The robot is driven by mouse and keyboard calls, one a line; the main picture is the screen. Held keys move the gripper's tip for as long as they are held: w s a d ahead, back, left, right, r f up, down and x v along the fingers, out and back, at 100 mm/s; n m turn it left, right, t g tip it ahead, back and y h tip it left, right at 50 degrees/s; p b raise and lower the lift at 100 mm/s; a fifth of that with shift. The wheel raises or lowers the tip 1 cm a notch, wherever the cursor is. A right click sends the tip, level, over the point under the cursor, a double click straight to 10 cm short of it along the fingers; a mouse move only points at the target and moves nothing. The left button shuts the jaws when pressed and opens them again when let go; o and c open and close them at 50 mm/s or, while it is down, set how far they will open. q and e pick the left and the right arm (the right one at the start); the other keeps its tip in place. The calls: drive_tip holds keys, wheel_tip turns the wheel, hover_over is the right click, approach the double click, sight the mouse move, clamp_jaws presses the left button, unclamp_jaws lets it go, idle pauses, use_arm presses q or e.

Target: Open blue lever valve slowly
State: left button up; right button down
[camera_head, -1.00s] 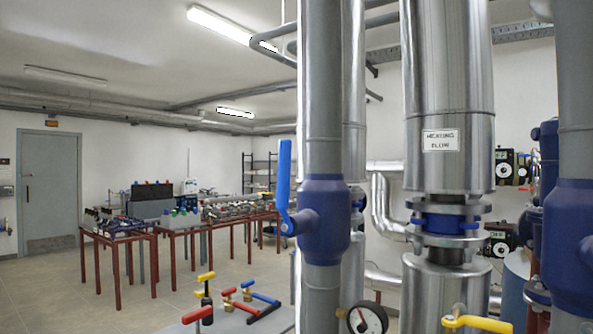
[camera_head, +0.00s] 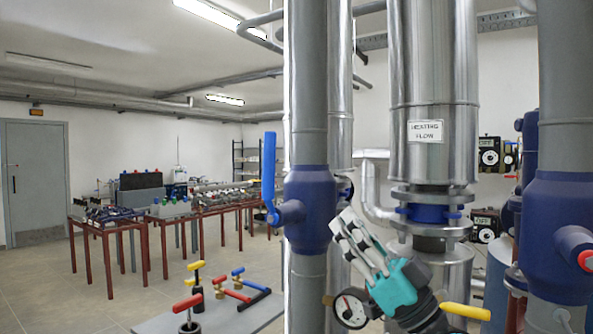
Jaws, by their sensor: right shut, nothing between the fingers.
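The blue lever (camera_head: 269,172) stands upright on the left side of the dark blue valve body (camera_head: 311,207), which sits on a grey vertical pipe. My right gripper (camera_head: 343,222) comes up from the lower right, with pale fingers and a teal body. Its fingers are shut and empty. The fingertips are just right of the valve body in the picture, apart from the lever, which is on the valve's other side. Whether the fingertips touch the valve body cannot be told. My left gripper is not in view.
A pressure gauge (camera_head: 350,309) and a yellow lever (camera_head: 465,311) are low by my right gripper. A large silver pipe (camera_head: 432,95) labelled "Heating flow" stands behind. A second blue valve (camera_head: 567,235) is at right. Open floor and red-legged tables (camera_head: 108,262) lie to the left.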

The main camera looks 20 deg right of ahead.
sight(270, 178)
drive_tip(key=f+p+x, duration=0.1)
drive_tip(key=p+x, duration=0.7)
drive_tip(key=x, duration=0.5)
drive_tip(key=shift+w+a, duration=0.3)
drive_tip(key=shift+w, duration=0.15)
